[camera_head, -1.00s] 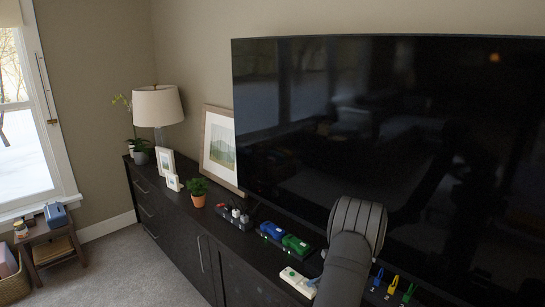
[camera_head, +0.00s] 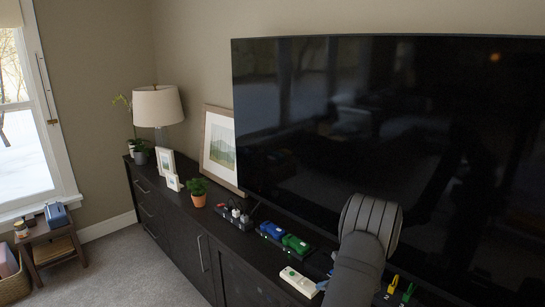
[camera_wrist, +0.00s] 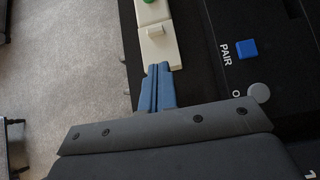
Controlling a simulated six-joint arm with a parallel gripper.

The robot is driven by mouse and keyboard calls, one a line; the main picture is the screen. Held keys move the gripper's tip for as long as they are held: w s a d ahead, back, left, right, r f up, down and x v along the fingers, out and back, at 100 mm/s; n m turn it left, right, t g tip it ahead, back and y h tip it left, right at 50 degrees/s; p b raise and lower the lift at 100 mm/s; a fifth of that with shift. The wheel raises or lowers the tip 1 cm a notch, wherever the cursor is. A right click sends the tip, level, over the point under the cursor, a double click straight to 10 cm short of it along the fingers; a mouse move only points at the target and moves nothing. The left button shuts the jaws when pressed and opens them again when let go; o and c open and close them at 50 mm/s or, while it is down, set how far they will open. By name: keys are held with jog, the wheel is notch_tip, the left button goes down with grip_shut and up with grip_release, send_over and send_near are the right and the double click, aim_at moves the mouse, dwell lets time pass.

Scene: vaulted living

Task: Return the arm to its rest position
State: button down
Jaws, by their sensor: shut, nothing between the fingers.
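My gripper (camera_wrist: 157,88) shows in the wrist view with its two blue fingers together and nothing between them. Its tips are close to the end of a white block-like device (camera_wrist: 157,45); I cannot tell whether they touch it. In the head view my grey arm covers most of the gripper, which is low and right of centre, in front of the television. The white device (camera_head: 298,281) lies on the dark cabinet (camera_head: 185,215), just left of my arm.
A large television (camera_head: 400,130) stands close behind my arm. Blue and green devices (camera_head: 283,238), a power strip (camera_head: 235,215) and a potted plant (camera_head: 198,190) stand along the cabinet. Yellow and green clips (camera_head: 400,288) are right of my arm. A blue button (camera_wrist: 247,48) shows beside the gripper.

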jog(key=w+a, duration=0.1)
jog(key=w+a+f, duration=0.1)
jog(key=w+a, duration=0.1)
jog(key=shift+w+a+f, duration=0.25)
jog(key=shift+w+a, duration=0.05)
jog(key=shift+s+d, duration=0.15)
jog(key=shift+d, duration=0.15)
jog(key=s+d, duration=0.4)
jog(key=shift+s+d+r, duration=0.15)
jog(key=shift+s+d, duration=0.2)
jog(key=shift+s, duration=0.05)
jog(key=v, duration=1)
notch_tip(320, 180, up, 10)
jog(key=n+g+h, duration=0.6)
jog(key=n+g, duration=0.1)
jog(key=n, duration=1.1)
send_over(305, 282)
jog(key=s+d, duration=0.2)
